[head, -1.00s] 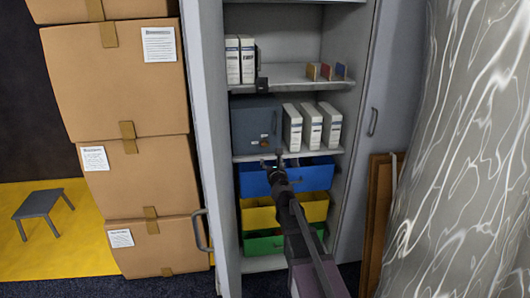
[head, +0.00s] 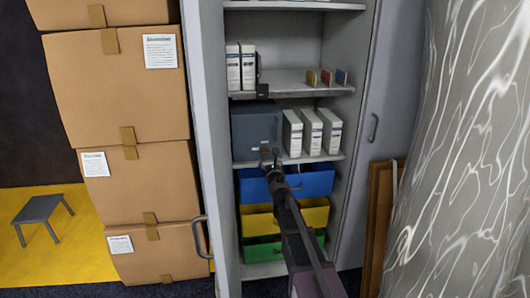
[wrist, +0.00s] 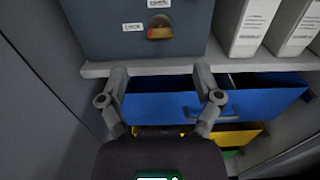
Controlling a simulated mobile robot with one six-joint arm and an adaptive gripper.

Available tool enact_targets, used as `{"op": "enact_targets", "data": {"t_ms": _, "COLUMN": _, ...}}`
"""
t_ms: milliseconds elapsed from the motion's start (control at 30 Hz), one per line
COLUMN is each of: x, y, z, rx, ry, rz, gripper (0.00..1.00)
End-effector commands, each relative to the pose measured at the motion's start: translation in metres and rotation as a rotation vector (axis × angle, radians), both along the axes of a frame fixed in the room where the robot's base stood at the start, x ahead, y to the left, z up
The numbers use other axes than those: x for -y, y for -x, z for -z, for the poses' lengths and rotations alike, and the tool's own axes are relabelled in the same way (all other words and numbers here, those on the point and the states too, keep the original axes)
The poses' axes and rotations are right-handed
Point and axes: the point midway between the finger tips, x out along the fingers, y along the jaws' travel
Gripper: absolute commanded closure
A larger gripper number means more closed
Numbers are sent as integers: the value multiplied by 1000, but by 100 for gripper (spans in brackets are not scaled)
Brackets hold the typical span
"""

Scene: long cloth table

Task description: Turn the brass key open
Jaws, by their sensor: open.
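A dark grey box (head: 256,130) stands on the middle shelf of the open cabinet. In the wrist view, a brass-coloured piece (wrist: 160,33), which looks like the key, sits on the front of this box, near a small white label. Its exact shape and turn are hard to tell. My gripper (wrist: 161,80) is open and empty. Its two fingers are apart, below the brass piece in the wrist view and over the blue drawer. In the head view my gripper (head: 268,155) is before the lower front of the box and hides part of it.
White binders (head: 311,131) stand just right of the box. Below are blue (head: 315,180), yellow (head: 316,214) and green drawers. The cabinet's left door (head: 207,130) stands open beside stacked cartons (head: 120,85). A marbled column (head: 450,160) is at the right.

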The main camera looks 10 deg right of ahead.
Motion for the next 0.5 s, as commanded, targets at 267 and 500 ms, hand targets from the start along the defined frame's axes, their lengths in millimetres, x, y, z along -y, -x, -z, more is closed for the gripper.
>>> {"op": "enact_targets", "data": {"t_ms": 267, "x": 0, "y": -48, "z": 0, "rx": 0, "ry": 0, "rz": 1, "gripper": 17}}
{"op": "enact_targets", "data": {"t_ms": 500, "x": 1, "y": -77, "z": 0, "rx": 0, "ry": 0, "rz": 1, "gripper": 17}}
